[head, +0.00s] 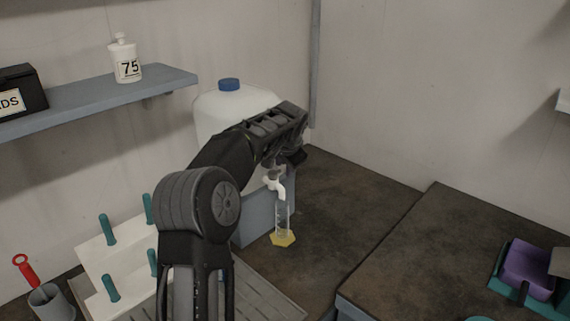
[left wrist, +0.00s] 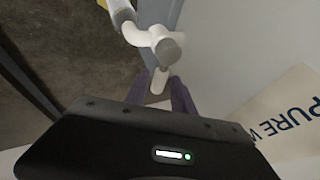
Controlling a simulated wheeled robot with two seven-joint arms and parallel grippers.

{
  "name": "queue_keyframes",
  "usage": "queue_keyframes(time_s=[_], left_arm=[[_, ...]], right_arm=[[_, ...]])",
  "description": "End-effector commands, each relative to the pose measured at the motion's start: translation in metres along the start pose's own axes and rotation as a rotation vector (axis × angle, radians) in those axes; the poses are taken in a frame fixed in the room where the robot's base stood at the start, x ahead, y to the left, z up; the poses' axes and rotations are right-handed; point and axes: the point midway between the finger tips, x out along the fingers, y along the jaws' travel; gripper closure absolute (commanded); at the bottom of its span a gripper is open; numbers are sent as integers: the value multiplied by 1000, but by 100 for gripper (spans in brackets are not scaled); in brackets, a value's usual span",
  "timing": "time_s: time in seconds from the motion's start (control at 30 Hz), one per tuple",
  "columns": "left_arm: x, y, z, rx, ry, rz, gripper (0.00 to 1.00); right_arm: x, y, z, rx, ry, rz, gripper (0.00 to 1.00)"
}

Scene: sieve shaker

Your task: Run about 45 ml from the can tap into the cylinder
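The white can (head: 225,108) with a blue cap stands on a blue-grey stand (head: 250,215) against the back wall. Its white tap (head: 275,183) sticks out at the front and also shows in the left wrist view (left wrist: 163,45). The clear cylinder (head: 283,215) stands upright on a yellow foot below the tap. I cannot make out a liquid level in it. My left gripper (head: 297,157) is at the tap, just above it. In the left wrist view its fingers (left wrist: 158,98) are apart, one on each side of the tap's lever (left wrist: 159,80). My right gripper is out of view.
A white rack with teal pegs (head: 108,230) and a grey slatted tray (head: 265,293) lie front left. A grey cup (head: 48,301) holds a red-handled tool. A shelf (head: 100,102) bears a bottle marked 75. The dark counter right of the cylinder is clear.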

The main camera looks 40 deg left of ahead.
Motion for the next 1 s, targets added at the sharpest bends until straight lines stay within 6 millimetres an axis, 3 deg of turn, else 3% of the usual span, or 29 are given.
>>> queue_keyframes(time_s=[0.37,0.8,1.0], left_arm=[[0,0,0,0,0,0,100],[-1,0,0,4,3,2,100],[-5,2,2,108,60,46,100]], right_arm=[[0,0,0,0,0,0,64],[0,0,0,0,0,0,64],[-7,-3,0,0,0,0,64]])
